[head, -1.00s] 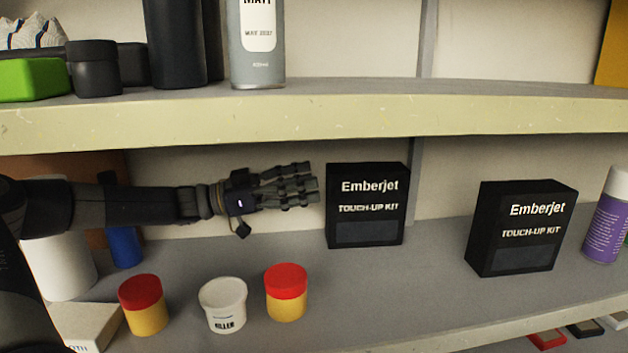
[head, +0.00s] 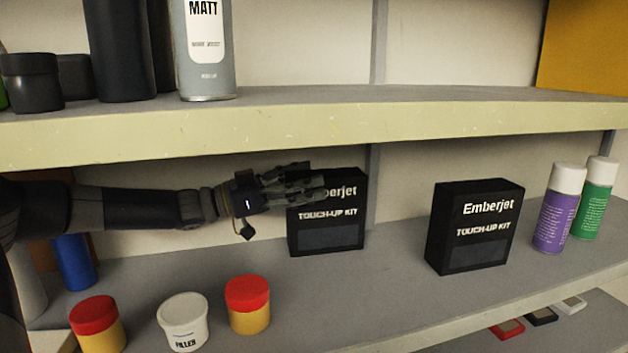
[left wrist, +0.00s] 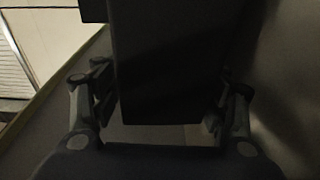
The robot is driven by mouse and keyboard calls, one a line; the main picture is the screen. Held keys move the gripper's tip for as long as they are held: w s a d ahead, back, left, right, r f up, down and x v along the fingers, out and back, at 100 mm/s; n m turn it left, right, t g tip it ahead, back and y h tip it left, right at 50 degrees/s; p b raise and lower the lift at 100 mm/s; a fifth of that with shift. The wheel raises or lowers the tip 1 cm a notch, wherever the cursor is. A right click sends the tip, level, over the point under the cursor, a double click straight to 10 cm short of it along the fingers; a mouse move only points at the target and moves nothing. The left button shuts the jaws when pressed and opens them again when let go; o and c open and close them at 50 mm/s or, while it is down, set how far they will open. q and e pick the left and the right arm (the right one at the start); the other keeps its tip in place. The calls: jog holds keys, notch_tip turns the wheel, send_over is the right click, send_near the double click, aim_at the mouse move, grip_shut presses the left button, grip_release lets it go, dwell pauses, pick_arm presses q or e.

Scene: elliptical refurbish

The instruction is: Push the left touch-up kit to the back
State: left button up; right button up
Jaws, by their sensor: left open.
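The left touch-up kit (head: 328,238) is a black upright box on the middle shelf (head: 300,290), near its back. My left gripper (head: 318,180) is open and overlaps the upper left part of this box, hiding some of its lettering. In the left wrist view, a dark box (left wrist: 165,75) shows between the two open fingers (left wrist: 158,112). I cannot tell whether they touch it. A second, matching touch-up kit (head: 475,228) stands upright to the right, apart from the first. My right gripper is not in view.
Two red-lidded yellow jars (head: 248,305) and a white filler tub (head: 183,322) stand in front. Purple (head: 556,208) and green (head: 594,200) spray cans stand at the right. The upper shelf edge (head: 300,133) runs above my arm. Shelf between the kits is clear.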

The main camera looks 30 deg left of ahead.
pick_arm(q)
jog(key=shift+x, duration=0.9)
jog(key=c, duration=1.3)
jog(key=shift+s, duration=0.1)
jog(key=shift+s+d+p, duration=0.35)
jog(key=shift+s+d, duration=0.4)
jog(key=shift+s, duration=0.1)
jog(key=o, duration=1.5)
jog(key=shift+w+a+f, duration=0.1)
jog(key=shift+w+a, duration=0.1)
jog(key=shift+a, duration=0.05)
